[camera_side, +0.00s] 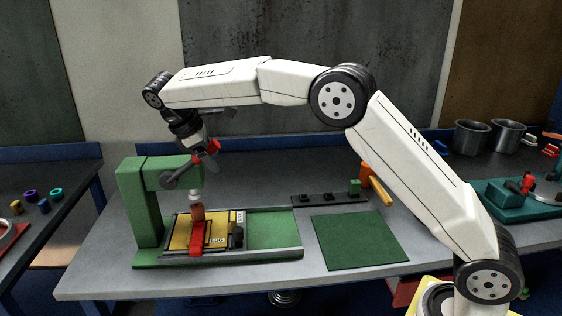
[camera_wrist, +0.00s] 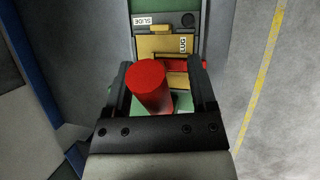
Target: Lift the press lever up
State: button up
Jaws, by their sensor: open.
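The green press (camera_side: 144,208) stands at the left of the bench. Its lever has a grey hub on the press head and slants up to the right to a red grip (camera_side: 214,146). In the wrist view the red grip (camera_wrist: 150,85) lies between the two dark fingers of my gripper (camera_wrist: 159,72). The fingers are open, one on each side of it; I cannot tell whether either touches it. In the side view my gripper partly hides the lever. Below the press head is a yellow fixture (camera_side: 181,238) with a red clamp (camera_side: 198,237).
The yellow fixture sits on a green slide base (camera_side: 274,228). A green mat (camera_side: 360,242) lies to its right. Behind the mat is a dark rack (camera_side: 315,200) with a green block and an orange-handled tool (camera_side: 375,184). Two metal pots (camera_side: 472,137) stand at the back right.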

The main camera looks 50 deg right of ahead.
jog(key=s+d+f+m+t+y, duration=0.2)
jog(key=s+f+m, duration=0.2)
jog(key=s+f, duration=0.3)
jog(key=s+d+f+m+t+y, duration=0.2)
jog(key=s+f+m, duration=0.3)
jog(key=s, duration=1.3)
jog(key=shift+f+y, duration=0.5)
jog(key=shift+f, duration=0.75)
dwell(0.9)
jog(key=shift+d, duration=0.1)
